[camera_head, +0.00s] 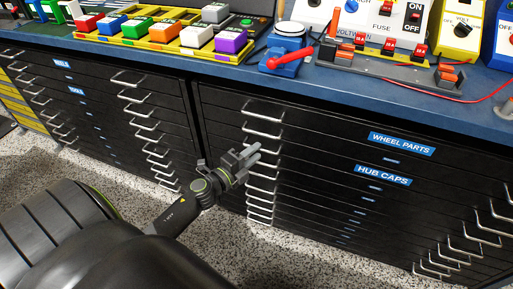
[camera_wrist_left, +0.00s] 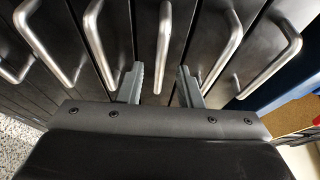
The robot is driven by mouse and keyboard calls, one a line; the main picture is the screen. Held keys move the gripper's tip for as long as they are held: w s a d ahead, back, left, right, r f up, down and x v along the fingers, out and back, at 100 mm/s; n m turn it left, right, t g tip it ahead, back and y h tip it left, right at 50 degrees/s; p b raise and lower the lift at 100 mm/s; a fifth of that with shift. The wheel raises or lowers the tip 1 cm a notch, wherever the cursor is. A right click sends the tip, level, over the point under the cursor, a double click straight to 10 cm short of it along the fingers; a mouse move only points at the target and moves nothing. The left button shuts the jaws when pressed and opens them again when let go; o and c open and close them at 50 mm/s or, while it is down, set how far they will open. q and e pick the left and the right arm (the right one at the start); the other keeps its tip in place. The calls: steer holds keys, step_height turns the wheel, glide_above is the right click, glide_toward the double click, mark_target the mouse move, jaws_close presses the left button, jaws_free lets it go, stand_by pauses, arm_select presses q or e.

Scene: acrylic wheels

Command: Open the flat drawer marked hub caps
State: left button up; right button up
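The flat drawer marked hub caps (camera_head: 383,175) is a thin black drawer with a blue label, below the wheel parts drawer (camera_head: 402,143). Its front looks flush with its neighbours, so it appears shut. My left gripper (camera_head: 252,156) is in front of the left column of bar handles and partly covers them. In the left wrist view my left gripper (camera_wrist_left: 160,82) is open. One silver handle (camera_wrist_left: 163,45) shows in the gap between its fingers, third from the countertop side, which lines up with the hub caps row. I see no clear contact. My right gripper is not in view.
Neighbouring handles (camera_wrist_left: 230,50) stand close on both sides of the fingers. More handles (camera_head: 480,237) run down the cabinet's right side. The blue countertop (camera_head: 340,85) above holds coloured blocks and electrical gear. The speckled floor (camera_head: 310,265) in front is clear.

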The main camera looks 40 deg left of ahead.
arm_select(q)
steer(key=shift+w+d, duration=0.15)
steer(key=shift+w, duration=0.65)
jaws_close()
